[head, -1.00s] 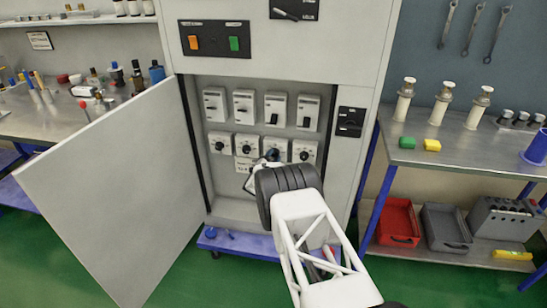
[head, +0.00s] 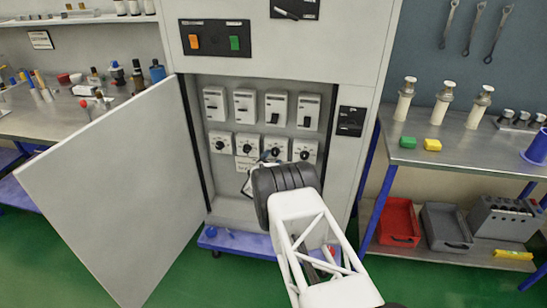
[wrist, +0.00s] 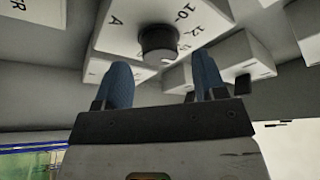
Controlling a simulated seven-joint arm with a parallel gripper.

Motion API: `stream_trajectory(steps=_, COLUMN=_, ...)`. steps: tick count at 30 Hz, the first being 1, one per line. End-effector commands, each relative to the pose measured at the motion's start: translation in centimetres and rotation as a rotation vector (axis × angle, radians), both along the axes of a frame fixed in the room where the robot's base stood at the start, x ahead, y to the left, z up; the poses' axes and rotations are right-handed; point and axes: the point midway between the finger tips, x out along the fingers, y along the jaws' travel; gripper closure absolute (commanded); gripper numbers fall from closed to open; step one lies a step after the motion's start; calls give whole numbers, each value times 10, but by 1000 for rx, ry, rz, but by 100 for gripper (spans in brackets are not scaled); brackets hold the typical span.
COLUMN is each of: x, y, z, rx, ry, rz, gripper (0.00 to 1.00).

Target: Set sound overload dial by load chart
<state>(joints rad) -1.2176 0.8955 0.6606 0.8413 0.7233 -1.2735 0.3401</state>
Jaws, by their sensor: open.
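Several white overload dials with black knobs sit in the lower row inside the open cabinet, including the far-left dial (head: 220,143), the second dial (head: 247,142), the third dial (head: 277,145) and the right dial (head: 305,150). My gripper (wrist: 162,76) is open and empty, with blue fingertips. In the wrist view a dark round dial knob (wrist: 158,44) stands just beyond the gap between the fingertips, apart from them. Its white face shows "A", "10" and "12". In the head view my gripper is at the third dial, mostly hidden by my wrist. The load chart cannot be made out.
White switches (head: 246,105) line the row above the dials. The cabinet door (head: 115,195) stands open to the left. A bench (head: 460,150) with insulators stands at right.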

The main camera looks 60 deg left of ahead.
Motion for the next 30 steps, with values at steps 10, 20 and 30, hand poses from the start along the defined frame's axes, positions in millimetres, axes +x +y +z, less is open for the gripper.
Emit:
stream_trajectory(steps=10, x=-37, y=-19, z=-11, rx=1, ry=0, rz=1, gripper=36)
stream_trajectory(steps=20, x=-48, y=-26, z=-15, rx=1, ry=0, rz=0, gripper=36)
stream_trajectory(steps=30, x=-48, y=-26, z=-15, rx=1, ry=0, rz=0, gripper=36)
